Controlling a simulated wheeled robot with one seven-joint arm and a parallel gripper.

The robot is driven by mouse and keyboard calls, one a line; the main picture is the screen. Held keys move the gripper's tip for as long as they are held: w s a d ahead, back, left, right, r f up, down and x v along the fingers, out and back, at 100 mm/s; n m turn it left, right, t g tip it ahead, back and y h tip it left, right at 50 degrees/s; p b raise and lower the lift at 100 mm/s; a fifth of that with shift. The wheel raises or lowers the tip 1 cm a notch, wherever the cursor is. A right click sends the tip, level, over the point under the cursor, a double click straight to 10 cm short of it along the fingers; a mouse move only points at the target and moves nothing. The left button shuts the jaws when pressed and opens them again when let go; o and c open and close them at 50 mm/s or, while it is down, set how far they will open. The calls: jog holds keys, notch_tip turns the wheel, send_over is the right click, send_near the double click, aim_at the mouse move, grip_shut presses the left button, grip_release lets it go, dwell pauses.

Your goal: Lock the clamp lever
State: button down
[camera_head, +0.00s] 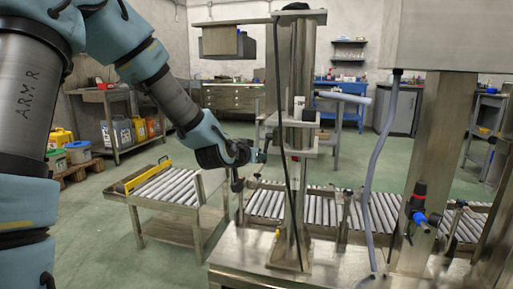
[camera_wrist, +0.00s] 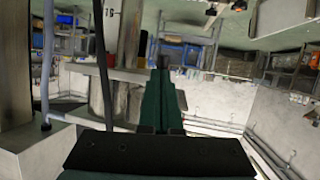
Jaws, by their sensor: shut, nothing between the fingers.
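A steel column stand (camera_head: 303,70) rises from the workbench in the head view. A pale grey rod-like handle (camera_head: 343,97) sticks out level to the right of the column; it looks like the clamp lever, but I cannot be sure. My gripper (camera_head: 264,150) is left of the column, lower than this handle and apart from it. In the wrist view my gripper (camera_wrist: 162,70) is shut and empty, its teal fingers together. The column (camera_wrist: 128,35) shows there beyond and left of the fingers. I cannot make out the lever in the wrist view.
A dark cable (camera_head: 283,130) hangs down the column near my gripper. A grey hose (camera_head: 375,150) hangs at the right, by a thick post (camera_head: 435,150). A roller conveyor (camera_head: 325,210) runs behind the bench (camera_head: 340,262). A roller cart (camera_head: 165,190) stands left.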

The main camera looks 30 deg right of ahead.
jog(key=shift+w+d+f+b, duration=0.4)
jog(key=shift+w+f, duration=0.05)
jog(key=shift+f, duration=0.1)
jog(key=shift+w+d, duration=0.1)
jog(key=shift+d, duration=0.05)
dwell(0.5)
